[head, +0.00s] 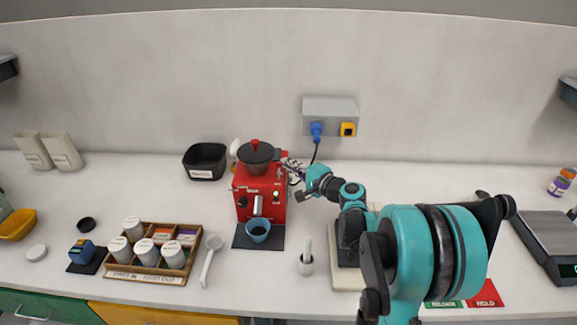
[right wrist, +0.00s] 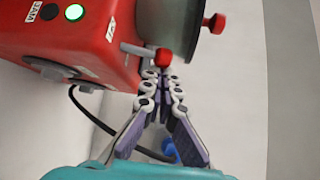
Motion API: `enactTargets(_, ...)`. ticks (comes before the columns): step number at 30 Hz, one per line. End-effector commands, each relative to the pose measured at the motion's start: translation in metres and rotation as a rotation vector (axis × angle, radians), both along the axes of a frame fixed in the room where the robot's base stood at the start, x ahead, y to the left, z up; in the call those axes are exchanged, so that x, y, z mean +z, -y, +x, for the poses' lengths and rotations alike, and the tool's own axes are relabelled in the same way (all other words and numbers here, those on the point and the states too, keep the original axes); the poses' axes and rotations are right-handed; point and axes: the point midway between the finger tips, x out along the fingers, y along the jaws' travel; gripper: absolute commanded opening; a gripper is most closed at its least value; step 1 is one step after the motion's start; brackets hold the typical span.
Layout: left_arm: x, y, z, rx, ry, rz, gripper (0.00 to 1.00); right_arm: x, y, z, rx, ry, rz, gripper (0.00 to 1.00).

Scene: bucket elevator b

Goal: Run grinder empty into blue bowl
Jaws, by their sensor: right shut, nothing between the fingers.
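The red grinder (head: 262,190) stands on the counter against the back wall, with a dark hopper (head: 256,156) on top. A blue bowl (head: 258,232) sits on a dark mat under the grinder's front spout. My right gripper (head: 290,168) is at the grinder's upper right side, shut and empty. In the right wrist view its fingertips (right wrist: 165,75) are right by a red-tipped lever (right wrist: 163,57) on the grinder; I cannot tell if they touch it. A green light (right wrist: 73,16) glows on the grinder's red body. My left gripper is not in view.
A wooden rack (head: 150,252) with white cups and a white spoon (head: 210,260) lie left of the grinder. A black bin (head: 205,160) stands behind. A wall socket box (head: 330,115) with a blue plug is to the right. A scale (head: 550,240) stands far right.

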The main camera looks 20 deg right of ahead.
Motion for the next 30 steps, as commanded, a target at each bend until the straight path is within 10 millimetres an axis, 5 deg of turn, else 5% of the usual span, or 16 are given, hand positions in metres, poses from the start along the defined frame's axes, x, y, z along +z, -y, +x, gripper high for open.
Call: enactTargets(30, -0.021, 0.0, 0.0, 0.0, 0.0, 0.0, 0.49, 0.003, -0.011, -0.02, 0.001, 0.16, -0.081, 0.0)
